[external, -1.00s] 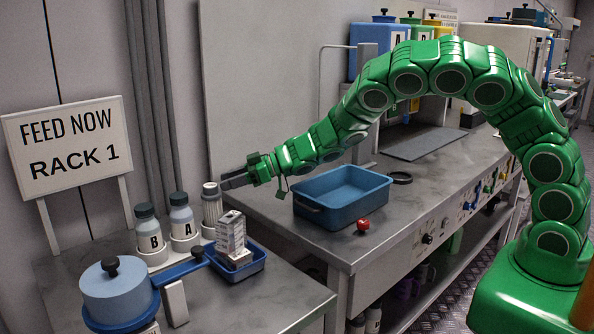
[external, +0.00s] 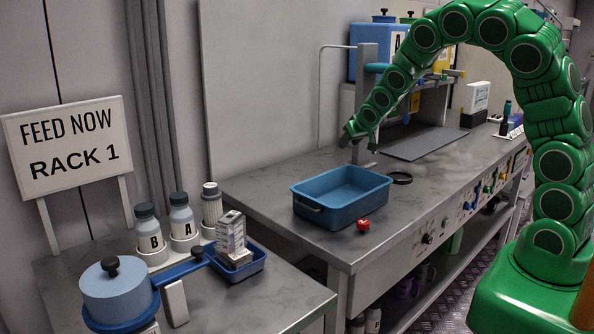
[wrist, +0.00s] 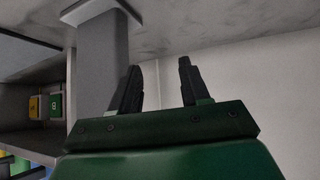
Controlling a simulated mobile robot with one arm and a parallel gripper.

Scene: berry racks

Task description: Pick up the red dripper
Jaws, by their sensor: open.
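The red dripper (external: 363,225) appears to be the small red thing lying on the grey bench, just in front of the blue tub in the external view. My gripper (external: 352,134) is above the bench behind the tub, close to the grey post, well apart from the red dripper. In the wrist view my gripper (wrist: 158,72) has its two dark fingers spread with nothing between them. The red dripper does not show in the wrist view.
The blue tub (external: 310,215) stands beside the red dripper. A black ring (external: 401,178) lies to its right. The grey post (wrist: 98,65) rises close to my fingers. A dark flat mat (external: 420,143) lies at the back. The bench's front edge is near the dripper.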

